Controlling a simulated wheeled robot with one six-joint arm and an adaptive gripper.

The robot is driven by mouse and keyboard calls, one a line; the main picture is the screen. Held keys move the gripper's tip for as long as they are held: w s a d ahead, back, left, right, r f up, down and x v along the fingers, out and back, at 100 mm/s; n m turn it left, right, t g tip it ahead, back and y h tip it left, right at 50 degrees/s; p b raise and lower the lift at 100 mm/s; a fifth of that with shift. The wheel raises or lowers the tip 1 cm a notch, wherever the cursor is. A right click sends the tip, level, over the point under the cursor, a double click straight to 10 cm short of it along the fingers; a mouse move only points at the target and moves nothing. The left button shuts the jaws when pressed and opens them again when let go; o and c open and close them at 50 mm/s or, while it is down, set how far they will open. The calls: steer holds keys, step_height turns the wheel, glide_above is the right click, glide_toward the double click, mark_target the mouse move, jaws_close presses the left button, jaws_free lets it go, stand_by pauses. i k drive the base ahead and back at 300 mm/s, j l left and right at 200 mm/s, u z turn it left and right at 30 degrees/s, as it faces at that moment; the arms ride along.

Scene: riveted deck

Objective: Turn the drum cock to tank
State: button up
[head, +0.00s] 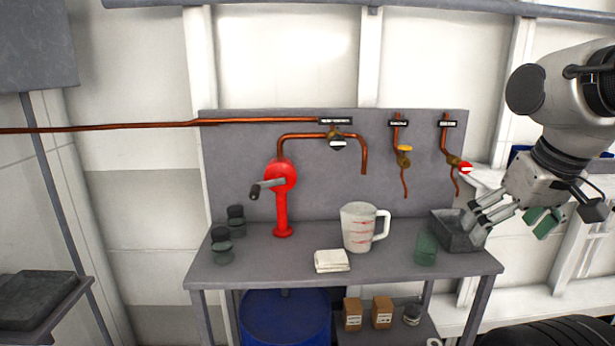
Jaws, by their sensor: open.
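Three copper pipe cocks sit on the grey back panel of the bench, each under a small dark label too small to read surely. One with a pale handle (338,143) is on the copper pipe from the red hand pump (281,195). One has a yellow handle (404,149); the rightmost has a red handle (465,168) with a white mark. I cannot tell from the labels which is the drum cock. My gripper (478,216) is open and empty at the right, near the grey bin and below the red handle, touching no cock.
On the bench (300,262) stand a white measuring jug (358,228), a folded cloth (332,261), a green cup (426,248), a dark bin (455,236) and dark jars (222,246). A blue drum (285,318) and cartons (382,312) are below.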

mark_target(337, 141)
steer(key=i+l+z, duration=0.65)
steer(key=i, duration=0.2)
